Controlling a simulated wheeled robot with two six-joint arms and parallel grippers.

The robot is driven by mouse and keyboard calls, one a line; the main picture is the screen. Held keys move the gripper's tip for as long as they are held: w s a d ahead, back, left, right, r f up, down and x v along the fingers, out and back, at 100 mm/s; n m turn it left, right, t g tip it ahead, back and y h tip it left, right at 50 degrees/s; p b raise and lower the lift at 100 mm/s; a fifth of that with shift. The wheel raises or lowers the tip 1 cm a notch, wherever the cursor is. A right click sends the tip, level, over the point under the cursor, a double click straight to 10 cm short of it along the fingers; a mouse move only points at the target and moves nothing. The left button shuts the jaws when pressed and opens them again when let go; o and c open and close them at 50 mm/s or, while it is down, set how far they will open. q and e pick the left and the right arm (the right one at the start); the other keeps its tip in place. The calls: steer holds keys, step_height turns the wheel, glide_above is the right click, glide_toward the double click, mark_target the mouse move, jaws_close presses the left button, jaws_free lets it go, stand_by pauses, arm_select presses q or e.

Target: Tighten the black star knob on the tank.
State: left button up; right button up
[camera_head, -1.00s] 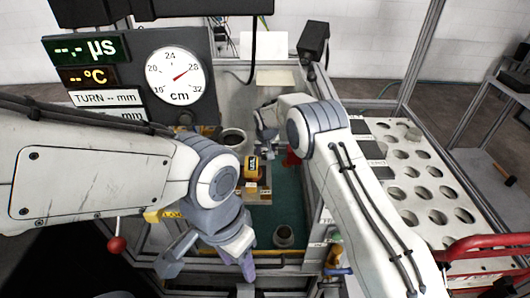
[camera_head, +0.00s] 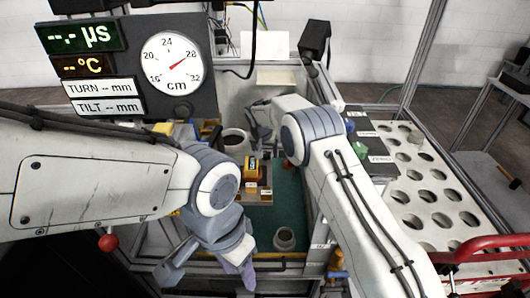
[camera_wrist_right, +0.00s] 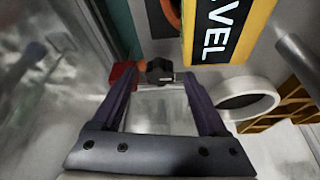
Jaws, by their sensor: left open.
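In the right wrist view a small dark lobed knob (camera_wrist_right: 160,71), which looks like the black star knob, shows beyond the fingertips of my right gripper (camera_wrist_right: 158,80). That gripper is open, with its fingers apart and nothing visibly clamped; contact with the knob cannot be told. In the head view my right gripper (camera_head: 259,122) is small and partly hidden by its own arm, near the back of the tank area. The knob cannot be made out there. My left gripper (camera_head: 207,268) is open and empty at the front, left of the green floor.
The gauge panel (camera_head: 205,99) is at left. A perforated white rack (camera_head: 428,185) and red handle (camera_head: 490,246) are at right.

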steer(key=d+b+v, duration=0.1)
steer(key=v, duration=0.9)
steer(key=shift+a+r, duration=0.25)
steer(key=shift+a, duration=0.2)
steer(key=shift+s, duration=0.15)
